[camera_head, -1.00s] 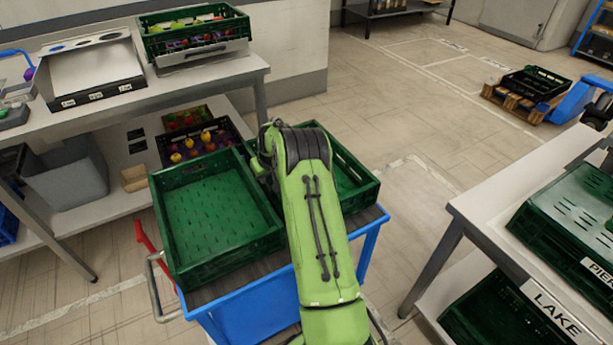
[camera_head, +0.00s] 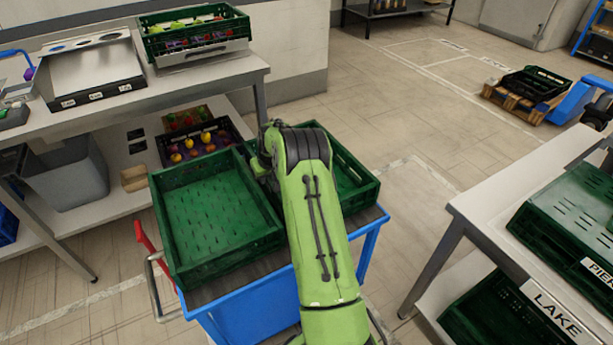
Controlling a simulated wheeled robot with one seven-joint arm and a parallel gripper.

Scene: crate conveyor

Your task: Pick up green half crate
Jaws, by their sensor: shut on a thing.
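A green half crate (camera_head: 210,210) sits on the left part of the blue cart (camera_head: 250,308) and looks empty. A second green crate (camera_head: 352,178) sits on the cart to its right, mostly covered by my arm. My gripper (camera_head: 264,168) is at the walls where the two crates meet, largely hidden behind my green arm. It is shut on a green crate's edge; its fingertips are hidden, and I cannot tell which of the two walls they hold.
A white shelf table (camera_head: 190,85) on the left holds a green crate of produce (camera_head: 196,32). A dark crate of fruit (camera_head: 203,143) is on its lower shelf. Floor (camera_head: 400,120) behind the cart is clear.

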